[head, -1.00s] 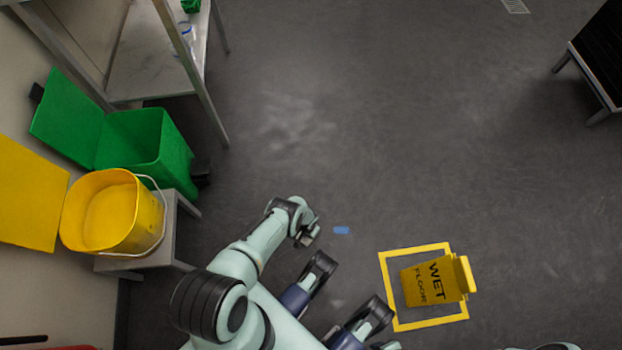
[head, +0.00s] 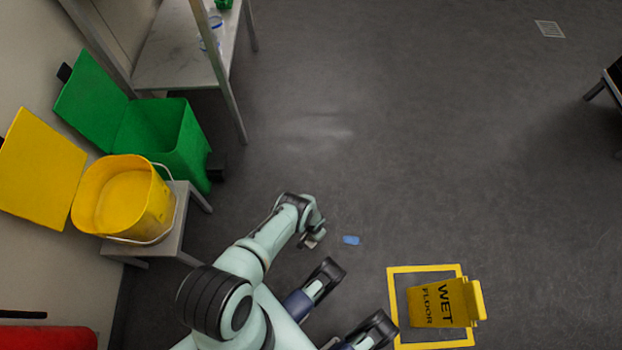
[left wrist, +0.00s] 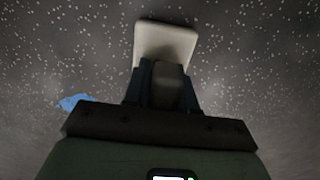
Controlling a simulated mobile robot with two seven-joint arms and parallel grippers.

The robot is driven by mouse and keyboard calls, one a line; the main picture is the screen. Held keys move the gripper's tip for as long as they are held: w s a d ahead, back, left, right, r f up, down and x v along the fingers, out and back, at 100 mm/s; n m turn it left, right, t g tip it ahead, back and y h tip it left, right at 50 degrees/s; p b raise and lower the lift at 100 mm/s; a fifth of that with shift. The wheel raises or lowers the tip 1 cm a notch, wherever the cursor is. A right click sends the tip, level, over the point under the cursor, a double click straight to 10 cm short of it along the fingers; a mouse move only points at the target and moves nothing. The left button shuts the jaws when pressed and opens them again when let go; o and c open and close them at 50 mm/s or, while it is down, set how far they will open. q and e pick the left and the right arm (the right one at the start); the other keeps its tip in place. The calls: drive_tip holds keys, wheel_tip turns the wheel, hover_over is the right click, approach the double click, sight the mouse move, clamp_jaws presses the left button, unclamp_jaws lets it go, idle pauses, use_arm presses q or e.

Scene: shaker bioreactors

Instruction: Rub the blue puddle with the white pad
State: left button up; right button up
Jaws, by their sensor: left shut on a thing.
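The blue puddle (head: 351,240) is a small patch on the dark floor, just right of my left gripper in the head view. It also shows at the left of the left wrist view (left wrist: 74,102), partly hidden behind the gripper body. My left gripper (head: 312,242) reaches down toward the floor. In the left wrist view its fingers (left wrist: 168,88) are shut on the white pad (left wrist: 166,42). The pad is beside the puddle, apart from it; whether it touches the floor I cannot tell. My right gripper is not in view.
A yellow wet floor sign (head: 440,304) stands inside a yellow floor frame (head: 392,300) to the right. A yellow bucket (head: 150,210) sits on a low stand (head: 172,248) at left, beside an open green bin (head: 182,150). The middle floor is clear.

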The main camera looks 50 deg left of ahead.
use_arm(q)
drive_tip(key=shift+w+d+r+b, duration=0.1)
drive_tip(key=shift+w+d+b, duration=0.5)
drive_tip(key=shift+w+d, duration=1.45)
drive_tip(key=shift+w, duration=0.25)
drive_tip(key=shift+w+d, duration=1.15)
drive_tip(key=shift+w, duration=0.25)
wheel_tip(320, 180, up, 4)
drive_tip(key=p, duration=0.4)
drive_tip(key=shift+r+p, duration=0.7)
drive_tip(key=shift+r, duration=0.3)
